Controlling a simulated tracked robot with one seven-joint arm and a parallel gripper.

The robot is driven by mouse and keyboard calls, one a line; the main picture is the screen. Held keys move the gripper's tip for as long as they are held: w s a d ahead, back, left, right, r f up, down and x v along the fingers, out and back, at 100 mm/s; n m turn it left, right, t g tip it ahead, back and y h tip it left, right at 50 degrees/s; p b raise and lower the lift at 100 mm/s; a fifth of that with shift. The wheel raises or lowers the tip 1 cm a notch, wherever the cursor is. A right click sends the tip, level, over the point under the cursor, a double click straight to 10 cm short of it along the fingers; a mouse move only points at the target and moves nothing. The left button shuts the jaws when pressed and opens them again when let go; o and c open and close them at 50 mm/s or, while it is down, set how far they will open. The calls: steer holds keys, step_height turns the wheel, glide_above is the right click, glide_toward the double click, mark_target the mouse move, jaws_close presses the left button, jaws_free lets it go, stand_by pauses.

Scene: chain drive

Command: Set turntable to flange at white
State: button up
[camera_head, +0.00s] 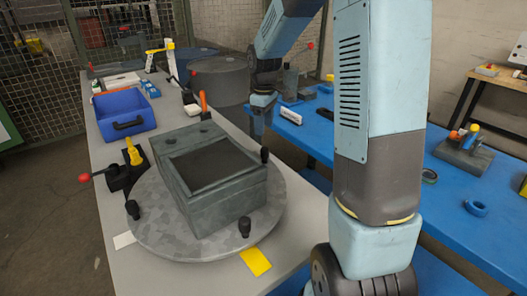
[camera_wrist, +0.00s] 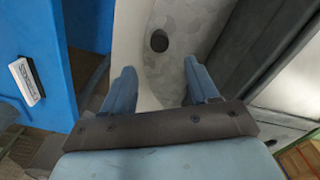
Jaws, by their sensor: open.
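The turntable (camera_head: 165,235) is a round mottled-grey disc on the grey table, with a dark grey box (camera_head: 215,180) on it. Black knobs (camera_head: 244,227) stand around its rim. A white marker (camera_head: 123,240) lies at the disc's left front edge, and a yellow marker (camera_head: 255,261) at its front right edge. I cannot tell which part is the flange. My gripper (camera_head: 260,125) is open and empty above the far right rim. In the wrist view, a black knob (camera_wrist: 159,41) shows beyond the gap between the fingertips (camera_wrist: 160,82), apart from them.
A yellow-handled clamp (camera_head: 133,152) with a red-knobbed lever (camera_head: 85,178) stands at the disc's left. A blue bin (camera_head: 124,114) stands behind it. An orange-handled tool (camera_head: 204,104) stands behind the box. A blue table (camera_head: 400,160) with loose parts lies to the right.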

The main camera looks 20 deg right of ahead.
mark_target(264, 148)
step_height(264, 148, down, 11)
stand_by(0.4)
jaws_close()
stand_by(0.5)
